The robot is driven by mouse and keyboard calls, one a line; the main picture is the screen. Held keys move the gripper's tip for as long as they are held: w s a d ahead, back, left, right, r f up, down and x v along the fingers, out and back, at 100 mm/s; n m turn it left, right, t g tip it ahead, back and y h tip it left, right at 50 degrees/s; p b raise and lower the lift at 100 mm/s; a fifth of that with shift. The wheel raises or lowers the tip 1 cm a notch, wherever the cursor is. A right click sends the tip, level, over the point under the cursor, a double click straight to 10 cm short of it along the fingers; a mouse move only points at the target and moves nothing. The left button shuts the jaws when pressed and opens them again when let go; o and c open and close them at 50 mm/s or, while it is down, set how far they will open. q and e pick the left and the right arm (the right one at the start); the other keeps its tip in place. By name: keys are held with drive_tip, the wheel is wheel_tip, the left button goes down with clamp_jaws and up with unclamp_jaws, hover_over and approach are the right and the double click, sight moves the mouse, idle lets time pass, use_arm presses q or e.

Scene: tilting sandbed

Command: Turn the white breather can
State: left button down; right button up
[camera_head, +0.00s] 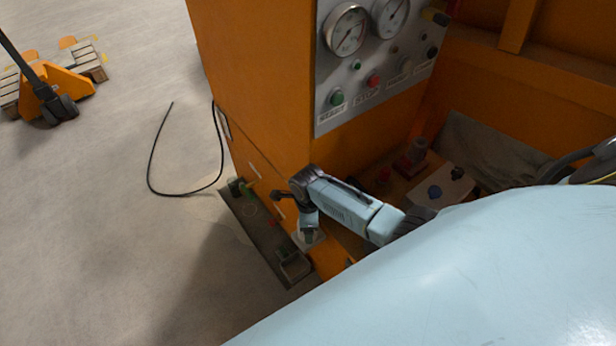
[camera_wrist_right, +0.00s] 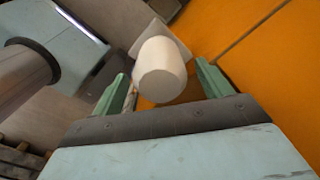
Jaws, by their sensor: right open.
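The white breather can (camera_wrist_right: 160,72) shows in the right wrist view as a blunt round cap in front of a pale square plate (camera_wrist_right: 172,38). My right gripper (camera_wrist_right: 161,76) is open, with one green finger on each side of the can. A gap shows between the can and the right finger; I cannot tell whether the left finger touches it. In the head view my right gripper (camera_head: 309,232) points down beside the orange machine's lower side, and the can is mostly hidden there. My left gripper is in neither view.
The orange machine (camera_head: 255,80) carries a panel (camera_head: 350,75) with gauges and buttons. A dark tray (camera_head: 262,232) lies along its foot. A black cable (camera_head: 150,160) lies on the floor. An orange pallet truck (camera_head: 60,88) stands at far left.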

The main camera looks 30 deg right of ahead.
wheel_tip(320, 180, down, 3)
drive_tip(key=shift+b, duration=0.55)
drive_tip(key=c, duration=0.9)
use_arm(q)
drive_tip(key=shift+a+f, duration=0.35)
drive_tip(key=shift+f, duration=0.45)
use_arm(e)
drive_tip(key=shift+c, duration=0.4)
drive_tip(key=shift+a+n+p, duration=0.1)
drive_tip(key=shift+n+p, duration=0.7)
drive_tip(key=shift+n, duration=0.3)
drive_tip(key=n+p, duration=0.1)
drive_tip(key=n, duration=0.1)
drive_tip(key=shift+n, duration=0.4)
drive_tip(key=n, duration=0.5)
drive_tip(key=shift+p, duration=0.35)
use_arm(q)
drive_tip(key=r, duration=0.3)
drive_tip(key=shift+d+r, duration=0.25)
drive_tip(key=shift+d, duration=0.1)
use_arm(e)
drive_tip(key=n, duration=0.5)
drive_tip(key=shift+f, duration=0.1)
drive_tip(key=shift+n, duration=0.5)
